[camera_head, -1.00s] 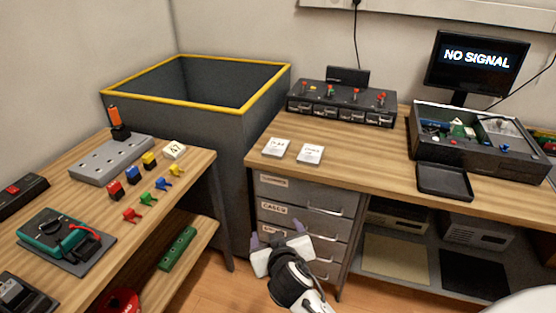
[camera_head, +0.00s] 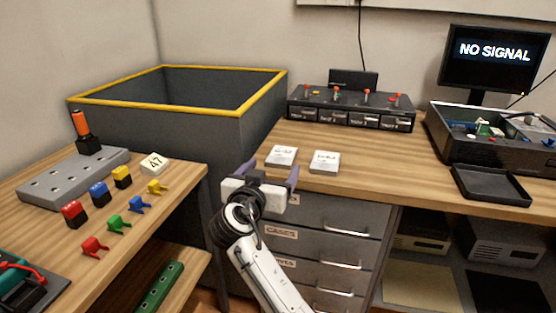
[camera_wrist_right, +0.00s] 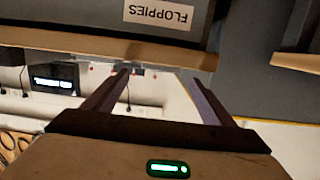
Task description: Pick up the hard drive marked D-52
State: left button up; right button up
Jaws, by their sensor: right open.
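Two flat, white-topped labelled blocks lie on the right desk near its front left corner. The left block (camera_head: 281,156) and the right block (camera_head: 324,161) sit a small gap apart; their print is too small to read, so I cannot tell which is D-52. My right gripper (camera_head: 269,170) is open and empty, at the desk's front edge just before the left block. In the right wrist view its two fingers (camera_wrist_right: 160,80) are spread with nothing between them. My left gripper is not in view.
A drawer unit (camera_head: 335,235) stands under the desk (camera_head: 420,160). Behind the blocks is a black bay unit (camera_head: 350,108). A yellow-rimmed grey bin (camera_head: 180,125) stands left. An open chassis (camera_head: 485,140) and black tray (camera_head: 490,184) lie right. Desk between blocks and tray is clear.

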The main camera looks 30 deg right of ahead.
aim_at(282, 154)
jog(key=x, duration=0.7)
jog(key=shift+w+d+b, duration=0.15)
jog(key=shift+w+b, duration=0.1)
jog(key=shift+b, duration=0.05)
jog(key=c, duration=1.2)
jog(key=shift+r, duration=0.1)
jog(key=shift+c, duration=0.5)
jog(key=shift+r, duration=0.1)
